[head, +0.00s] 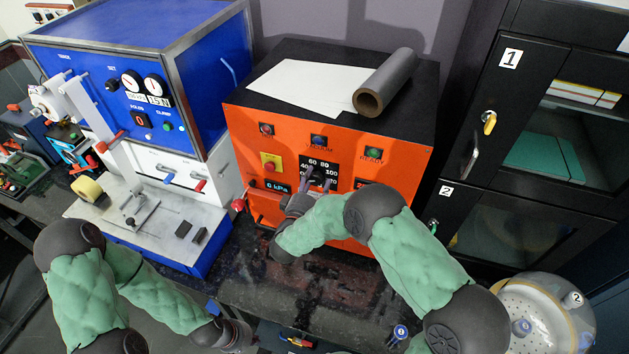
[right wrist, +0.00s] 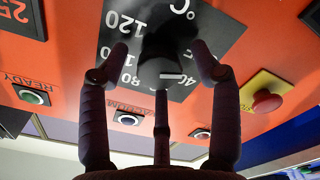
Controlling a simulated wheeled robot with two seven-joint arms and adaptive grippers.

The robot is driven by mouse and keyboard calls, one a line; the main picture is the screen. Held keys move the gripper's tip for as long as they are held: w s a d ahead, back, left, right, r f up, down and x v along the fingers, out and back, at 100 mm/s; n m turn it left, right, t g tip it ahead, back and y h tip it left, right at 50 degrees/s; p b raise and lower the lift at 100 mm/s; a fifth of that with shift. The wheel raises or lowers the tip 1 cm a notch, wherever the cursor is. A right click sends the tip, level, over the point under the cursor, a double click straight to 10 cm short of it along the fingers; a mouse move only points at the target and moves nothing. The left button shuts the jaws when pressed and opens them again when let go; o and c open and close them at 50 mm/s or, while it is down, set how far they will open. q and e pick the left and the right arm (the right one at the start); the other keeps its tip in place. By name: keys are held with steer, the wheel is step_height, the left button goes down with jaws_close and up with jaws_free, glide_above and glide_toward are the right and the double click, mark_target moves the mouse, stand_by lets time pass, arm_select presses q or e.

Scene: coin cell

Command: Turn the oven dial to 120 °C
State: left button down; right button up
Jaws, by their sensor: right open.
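The orange oven (head: 335,222) stands at the centre of the head view. Its dark dial (right wrist: 165,48) sits on a black scale plate marked in °C, which appears inverted in the right wrist view. The numbers 40, 80 and 120 show there; a white mark lies near the 40, but the exact setting is unclear. My right gripper (right wrist: 162,70) is open, its fingers spread around the dial; contact cannot be told. In the head view it partly covers the dial. My left gripper (head: 236,338) is low at the bottom edge, its fingers not clear.
A grey roll (head: 385,82) and a white sheet (head: 305,85) lie on the oven top. A red button on a yellow base (head: 271,163) is left of the dial. A blue machine (head: 145,60) stands left, black cabinets (head: 490,190) right. The dark bench front (head: 270,298) is mostly clear.

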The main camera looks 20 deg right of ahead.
steer(key=shift+w+d, duration=0.1)
steer(key=shift+w, duration=0.05)
steer(key=shift+c, duration=0.3)
steer(key=c, duration=1.1)
steer(key=shift+m, duration=0.3)
